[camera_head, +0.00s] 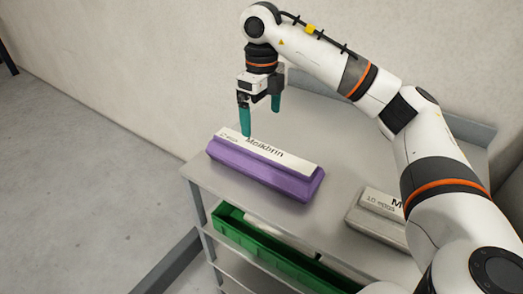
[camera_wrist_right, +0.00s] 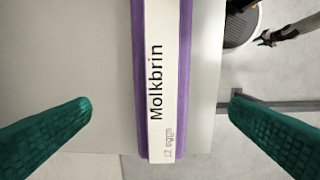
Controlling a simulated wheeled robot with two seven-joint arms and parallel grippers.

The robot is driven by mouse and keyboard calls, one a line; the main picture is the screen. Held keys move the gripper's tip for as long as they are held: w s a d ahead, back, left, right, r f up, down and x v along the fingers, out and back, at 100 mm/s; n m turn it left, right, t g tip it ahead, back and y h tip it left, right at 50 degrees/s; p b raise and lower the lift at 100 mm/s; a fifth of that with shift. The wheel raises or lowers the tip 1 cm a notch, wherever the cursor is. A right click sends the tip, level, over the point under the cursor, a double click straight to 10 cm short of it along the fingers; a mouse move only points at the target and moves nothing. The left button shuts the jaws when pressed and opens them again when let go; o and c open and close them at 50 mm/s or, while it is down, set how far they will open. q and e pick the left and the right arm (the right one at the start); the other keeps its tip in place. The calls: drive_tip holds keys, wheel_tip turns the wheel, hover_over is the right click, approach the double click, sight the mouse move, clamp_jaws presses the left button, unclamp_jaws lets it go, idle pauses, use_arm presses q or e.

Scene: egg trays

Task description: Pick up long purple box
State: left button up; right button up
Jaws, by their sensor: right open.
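The long purple box (camera_head: 262,174) has a white label on top and lies on the grey top shelf of a rack. In the right wrist view, the purple box (camera_wrist_right: 184,70) runs up and down between my fingers, with "Molkbrin" and "12 eggs" on its label. My right gripper (camera_head: 260,119) has green fingers pointing down, above the box's back left part. In the wrist view my right gripper (camera_wrist_right: 160,115) is open, with a finger on each side and clear gaps to the box. My left gripper is not in view.
A grey egg box (camera_head: 372,226) with a white label sits to the right on the same shelf (camera_head: 333,150). A green crate (camera_head: 262,258) is on the level below. A wall stands behind the rack. Open floor (camera_head: 90,190) lies to the left.

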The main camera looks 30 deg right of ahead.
hover_over(262, 149)
drive_tip(key=f, duration=0.5)
drive_tip(key=shift+s+a+p, duration=0.2)
drive_tip(key=shift+s+p, duration=0.1)
drive_tip(key=shift+w+d+f, duration=0.1)
drive_tip(key=shift+f, duration=0.15)
wheel_tip(262, 149, down, 4)
drive_tip(key=shift+w+d+f+p, duration=0.1)
drive_tip(key=shift+w+d+p, duration=0.05)
drive_tip(key=shift+p, duration=0.55)
drive_tip(key=shift+f, duration=0.45)
drive_tip(key=c, duration=1.5)
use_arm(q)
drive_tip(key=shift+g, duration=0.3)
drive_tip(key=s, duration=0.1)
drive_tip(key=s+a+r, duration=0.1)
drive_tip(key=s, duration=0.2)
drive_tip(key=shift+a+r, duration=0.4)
use_arm(e)
drive_tip(key=shift+w, duration=0.1)
